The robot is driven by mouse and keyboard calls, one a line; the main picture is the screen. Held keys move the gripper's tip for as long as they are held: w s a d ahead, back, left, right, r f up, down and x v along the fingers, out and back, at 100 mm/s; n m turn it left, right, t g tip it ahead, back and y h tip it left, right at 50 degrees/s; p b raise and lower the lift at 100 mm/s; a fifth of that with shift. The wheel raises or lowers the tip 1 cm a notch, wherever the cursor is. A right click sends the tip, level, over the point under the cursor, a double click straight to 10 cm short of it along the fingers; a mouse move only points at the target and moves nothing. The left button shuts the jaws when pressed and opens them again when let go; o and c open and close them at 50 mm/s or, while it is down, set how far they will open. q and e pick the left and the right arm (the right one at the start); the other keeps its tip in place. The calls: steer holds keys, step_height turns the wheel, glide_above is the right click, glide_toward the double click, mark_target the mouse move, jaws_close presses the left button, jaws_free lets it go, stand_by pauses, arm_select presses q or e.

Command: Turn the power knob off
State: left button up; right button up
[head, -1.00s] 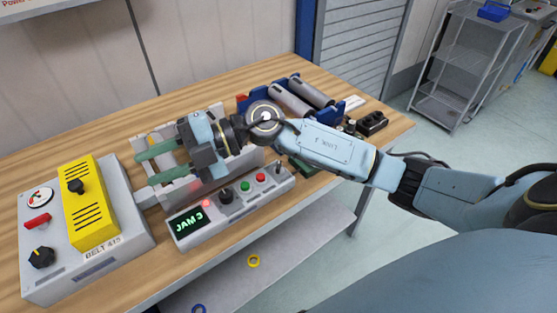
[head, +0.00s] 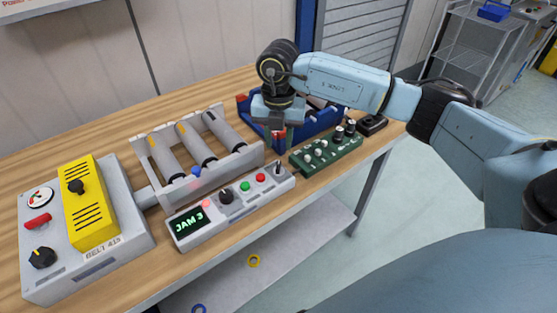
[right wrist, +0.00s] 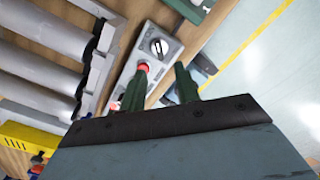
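A black knob (head: 41,258) is on the grey belt box (head: 130,225), low at the left. Another dark knob (head: 76,186) is on the yellow cover (head: 92,225). My left gripper is out of view.
A green knob board (head: 325,155) and a blue tote (head: 325,125) are at the right.

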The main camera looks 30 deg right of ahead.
mark_target(278, 165)
step_height(278, 165, down, 8)
steer(key=shift+r, duration=0.1)
steer(key=shift+c, duration=0.3)
jaws_close()
